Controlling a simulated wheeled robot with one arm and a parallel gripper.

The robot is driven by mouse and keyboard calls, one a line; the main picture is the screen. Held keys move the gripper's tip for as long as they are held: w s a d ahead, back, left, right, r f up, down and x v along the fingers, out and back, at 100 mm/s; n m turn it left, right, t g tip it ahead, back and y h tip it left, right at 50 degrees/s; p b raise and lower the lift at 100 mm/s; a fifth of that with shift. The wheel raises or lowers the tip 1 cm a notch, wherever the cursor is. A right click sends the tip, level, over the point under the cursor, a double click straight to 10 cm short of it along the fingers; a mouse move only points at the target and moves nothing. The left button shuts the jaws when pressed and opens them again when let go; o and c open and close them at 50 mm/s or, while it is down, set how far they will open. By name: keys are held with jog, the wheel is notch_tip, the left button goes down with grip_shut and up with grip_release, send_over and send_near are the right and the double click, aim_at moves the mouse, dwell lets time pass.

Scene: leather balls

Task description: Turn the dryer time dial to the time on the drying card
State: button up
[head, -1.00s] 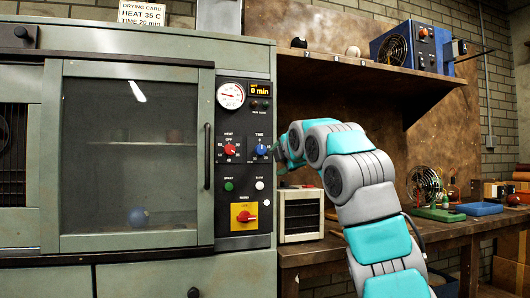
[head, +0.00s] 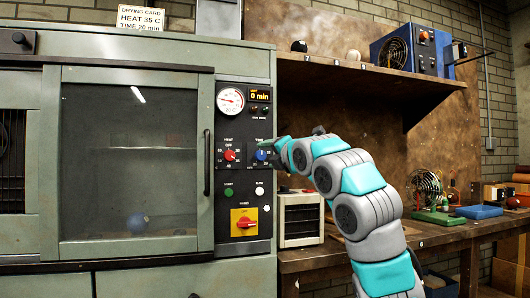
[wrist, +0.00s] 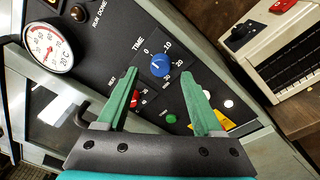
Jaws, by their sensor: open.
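The drying card (head: 141,18) on top of the dryer reads HEAT 35 C, TIME 20 min. The blue time dial (head: 262,155) is on the dark control panel, right of the red heat dial (head: 229,155). The display (head: 260,95) above reads 0 min. My gripper (wrist: 158,75) is open, its green fingers on either side of the blue dial (wrist: 160,65) in the wrist view, with nothing held. I cannot tell whether they touch it. In that view the dial's scale shows 0, 10, 20 and 30, with its white mark toward the upper left, near 0.
A round gauge (head: 230,101), buttons and a red switch on a yellow plate (head: 244,221) share the panel. A dark door handle (head: 207,162) stands left of it. A cream heater-like box (head: 301,219) stands on the bench at right. A blue ball (head: 137,222) is behind the dryer glass.

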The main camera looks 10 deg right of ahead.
aim_at(262, 156)
jog(key=shift+x, duration=1.65)
jog(key=shift+f, duration=0.1)
grip_shut()
